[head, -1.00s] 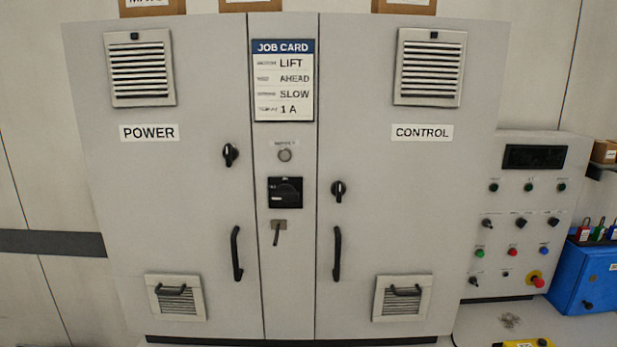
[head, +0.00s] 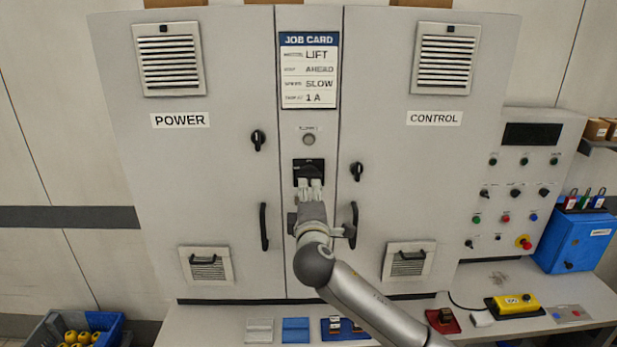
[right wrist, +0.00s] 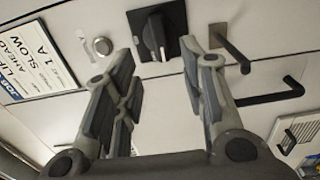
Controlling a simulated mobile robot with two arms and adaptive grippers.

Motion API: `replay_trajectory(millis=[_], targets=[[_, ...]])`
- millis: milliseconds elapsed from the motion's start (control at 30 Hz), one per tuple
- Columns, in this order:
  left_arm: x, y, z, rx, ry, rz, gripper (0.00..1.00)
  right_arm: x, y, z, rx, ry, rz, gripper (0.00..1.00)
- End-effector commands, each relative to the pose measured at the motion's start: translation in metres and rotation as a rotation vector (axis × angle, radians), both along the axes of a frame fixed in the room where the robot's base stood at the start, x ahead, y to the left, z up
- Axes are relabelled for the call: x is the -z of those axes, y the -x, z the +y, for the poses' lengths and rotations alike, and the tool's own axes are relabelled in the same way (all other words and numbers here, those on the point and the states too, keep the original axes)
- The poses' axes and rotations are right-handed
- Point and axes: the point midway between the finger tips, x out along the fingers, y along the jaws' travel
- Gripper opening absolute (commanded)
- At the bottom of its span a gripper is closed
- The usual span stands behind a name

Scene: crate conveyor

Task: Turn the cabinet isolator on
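The cabinet isolator (head: 309,168) is a black rotary switch on a square plate, on the cabinet's narrow middle panel under the job card. My right gripper (head: 311,187) is in front of its lower part and hides some of it. In the right wrist view the isolator's black handle (right wrist: 155,34) is beyond the fingertips, between the two fingers, and not touched. The right gripper (right wrist: 163,75) is open and empty there. My left gripper is not in view.
A small lever (right wrist: 230,48) beside the isolator plate is close to one right finger in the right wrist view. Black door handles (head: 264,227) flank the middle panel. A control panel (head: 520,180) and blue lock box (head: 575,243) stand right. A bench runs below.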

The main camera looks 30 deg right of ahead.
Motion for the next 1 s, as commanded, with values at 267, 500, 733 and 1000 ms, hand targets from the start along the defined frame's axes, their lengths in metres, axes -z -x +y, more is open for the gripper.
replay_trajectory(millis=[267,500,733,1000], targets=[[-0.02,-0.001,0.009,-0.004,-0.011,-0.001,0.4,-0.003,-0.036,-0.023,0.002,0.0,0.001,0.38],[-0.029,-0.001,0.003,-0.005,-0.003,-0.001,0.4,-0.002,-0.059,-0.036,0.001,-0.001,0.001,0.38],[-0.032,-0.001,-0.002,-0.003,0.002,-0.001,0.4,0.0,-0.068,-0.042,0.0,-0.002,0.0,0.38],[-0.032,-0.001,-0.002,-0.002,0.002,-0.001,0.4,0.0,-0.069,-0.042,-0.001,-0.002,0.0,0.38]])
